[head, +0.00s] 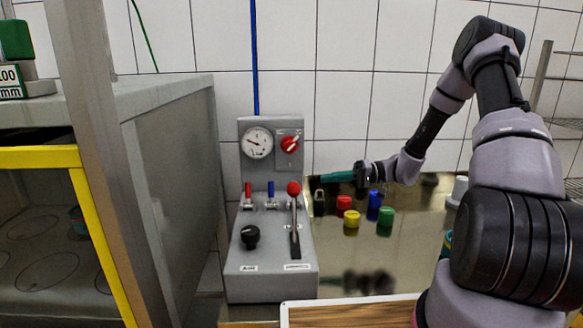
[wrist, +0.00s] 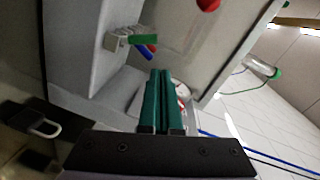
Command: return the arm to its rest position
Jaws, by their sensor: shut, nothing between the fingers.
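My gripper (head: 324,178) is held out to the left, level, in the head view, at the right side of the grey control panel (head: 244,282). Its two dark green fingers are shut with nothing between them; they also show in the wrist view (wrist: 161,74), pointing towards the panel's gauge area. My arm rises from the lower right, bends at a high elbow and comes down to the gripper. I cannot tell how far the fingertips are from the panel.
The panel carries a gauge (head: 257,143), a red knob (head: 289,144), a red-balled lever (head: 294,189) and a black knob (head: 250,236). Red (head: 344,203), yellow (head: 351,219), blue (head: 374,208) and green (head: 385,215) pieces stand behind. A padlock (wrist: 37,124) is nearby. A yellow-edged cabinet (head: 60,157) stands left.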

